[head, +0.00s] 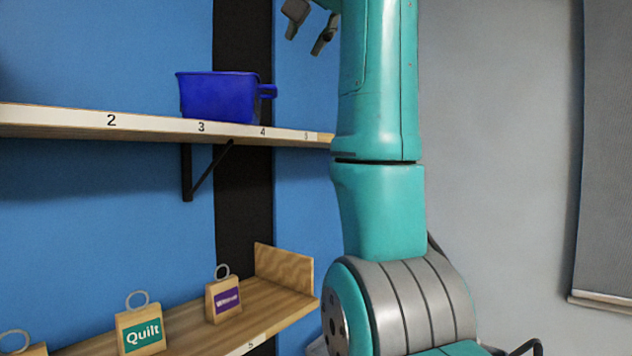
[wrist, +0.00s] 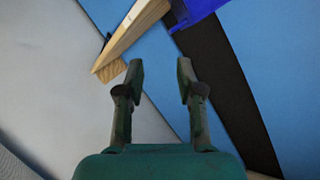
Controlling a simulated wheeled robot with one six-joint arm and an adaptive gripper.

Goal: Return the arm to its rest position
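My gripper (head: 311,30) shows at the top of the head view, above and to the right of the blue bin, with its two fingers apart. In the wrist view my gripper (wrist: 158,75) is open, with nothing between the fingertips. My teal arm (head: 378,130) stands upright on the right side of the head view. Its upper end is cut off by the top edge.
A blue bin (head: 218,97) with a handle stands on the upper numbered shelf (head: 60,121). A lower shelf (head: 275,303) holds tagged wooden blocks, one reading "Quilt" (head: 141,329) and one with a purple label (head: 223,298). Bare grey wall (head: 500,150) lies right of my arm.

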